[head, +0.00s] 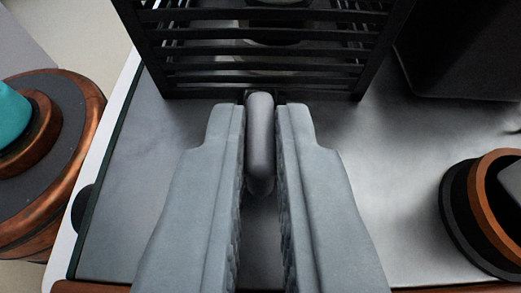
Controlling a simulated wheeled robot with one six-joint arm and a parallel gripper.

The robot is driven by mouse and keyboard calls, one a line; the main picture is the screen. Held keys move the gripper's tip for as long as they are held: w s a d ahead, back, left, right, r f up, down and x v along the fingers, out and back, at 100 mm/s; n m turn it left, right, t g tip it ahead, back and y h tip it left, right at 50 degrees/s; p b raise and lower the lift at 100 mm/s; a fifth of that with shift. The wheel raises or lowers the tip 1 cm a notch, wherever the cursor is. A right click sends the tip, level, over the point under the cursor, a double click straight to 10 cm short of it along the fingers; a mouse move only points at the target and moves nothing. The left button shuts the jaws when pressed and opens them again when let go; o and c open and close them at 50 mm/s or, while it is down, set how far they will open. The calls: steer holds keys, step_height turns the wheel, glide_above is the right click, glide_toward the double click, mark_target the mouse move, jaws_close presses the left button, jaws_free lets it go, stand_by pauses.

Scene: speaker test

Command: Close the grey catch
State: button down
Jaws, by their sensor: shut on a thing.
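The grey catch (260,130) is a rounded upright bar at the front of a black slatted cage (260,68), near the middle of its lower edge. My gripper (261,120) reaches in from the bottom of the head view, with one grey finger on each side of the catch. The fingers are shut on it. The catch's back end meets the cage, and how it is joined there is hard to see. Something pale and rounded shows dimly behind the slats.
The cage stands on a grey tabletop (390,215). A dark box (465,50) is at the back right, and a black and copper-coloured round object (460,215) at the right. A copper-rimmed round stand (60,170) with a teal thing (10,115) is at the left.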

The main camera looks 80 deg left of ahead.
steer(key=c, duration=1.5)
jaws_free()
steer(key=shift+v, duration=3.7)
